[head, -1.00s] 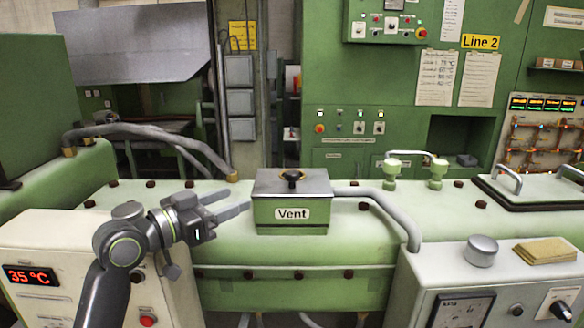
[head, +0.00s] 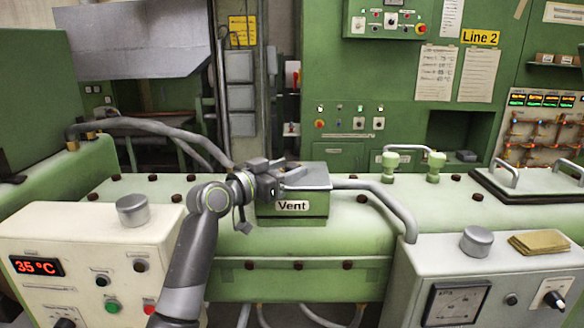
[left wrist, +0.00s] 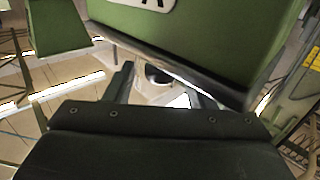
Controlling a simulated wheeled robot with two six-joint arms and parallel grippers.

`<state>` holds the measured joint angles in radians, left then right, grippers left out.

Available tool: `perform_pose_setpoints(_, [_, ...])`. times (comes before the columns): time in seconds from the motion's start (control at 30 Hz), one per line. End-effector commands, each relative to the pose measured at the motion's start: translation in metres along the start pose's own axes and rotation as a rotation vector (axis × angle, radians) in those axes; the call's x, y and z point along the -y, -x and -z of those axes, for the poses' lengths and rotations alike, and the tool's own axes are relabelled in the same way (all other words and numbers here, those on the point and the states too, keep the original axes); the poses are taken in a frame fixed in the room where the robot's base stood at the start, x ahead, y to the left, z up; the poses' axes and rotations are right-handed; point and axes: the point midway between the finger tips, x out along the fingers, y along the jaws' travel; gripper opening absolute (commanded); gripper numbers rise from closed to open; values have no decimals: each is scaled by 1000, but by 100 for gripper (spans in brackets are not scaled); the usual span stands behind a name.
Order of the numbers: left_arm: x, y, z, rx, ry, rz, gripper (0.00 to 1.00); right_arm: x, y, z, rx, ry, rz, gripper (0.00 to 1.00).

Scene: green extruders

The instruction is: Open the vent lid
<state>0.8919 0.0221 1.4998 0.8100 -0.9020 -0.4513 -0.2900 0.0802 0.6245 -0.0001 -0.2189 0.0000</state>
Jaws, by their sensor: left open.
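The green vent box (head: 318,205) with its "Vent" label stands on the light green machine housing. Its grey lid (head: 318,180) lies flat on top and looks shut. The lid's black knob is mostly hidden by my gripper in the head view. My left gripper (head: 284,173) reaches in from the left over the lid, with its open fingers at the knob. In the left wrist view the box (left wrist: 225,25) fills the top, the lid's edge (left wrist: 185,72) slants across, and a dark round shape, possibly the knob, shows between the finger tips (left wrist: 160,84). Contact cannot be told.
A white control panel (head: 90,235) is front left, another with a gauge (head: 458,300) front right. A grey hose (head: 140,123) runs behind the arm.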

Motion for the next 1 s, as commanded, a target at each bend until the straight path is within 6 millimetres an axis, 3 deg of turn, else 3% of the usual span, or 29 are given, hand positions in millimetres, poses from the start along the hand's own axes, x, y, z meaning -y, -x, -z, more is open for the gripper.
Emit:
perform_pose_setpoints(0.2, [0, -16, 1, 0, 0, 0, 50, 0, 3, -13, 18, -2, -1, 36])
perform_pose_setpoints(0.57, [0, -19, 0, 0, 0, 0, 50, 0, 3, -14, 20, -2, -1, 36])
perform_pose_setpoints(0.93, [0, -19, 0, 0, 0, 1, 1, 0, 2, -10, 16, -2, 0, 36])
perform_pose_setpoints(1.0, [0, -19, 0, 0, 0, 1, 0, 0, 2, -10, 16, -2, 0, 36])
